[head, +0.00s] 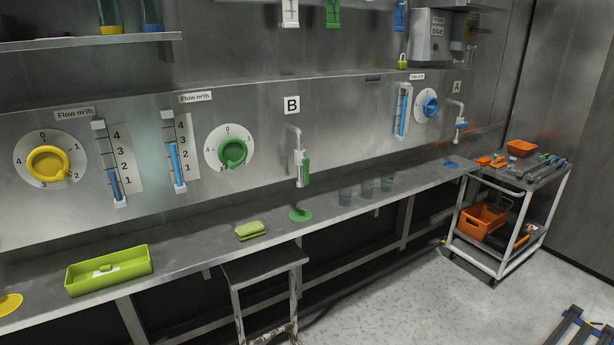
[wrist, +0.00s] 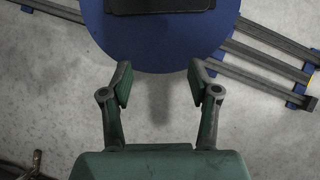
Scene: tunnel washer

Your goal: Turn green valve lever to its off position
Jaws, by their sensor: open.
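The green valve lever (head: 306,171) is on the pipe tap under the B sign, on the back wall in the middle of the head view. It hangs down along the right side of the tap body, pointing downward. A green disc (head: 300,214) lies on the counter below the tap. My gripper (wrist: 160,84) is open and empty in the wrist view, with its fingers apart above the pale floor. It is not in the head view, and the lever is not in the wrist view.
A green dial (head: 233,152) and a yellow dial (head: 47,163) are on the wall to the left. Several clear cups (head: 366,188), a green sponge (head: 250,230) and a green tray (head: 108,270) stand on the counter. A stool (head: 264,268) is in front; a cart (head: 548,184) stands right.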

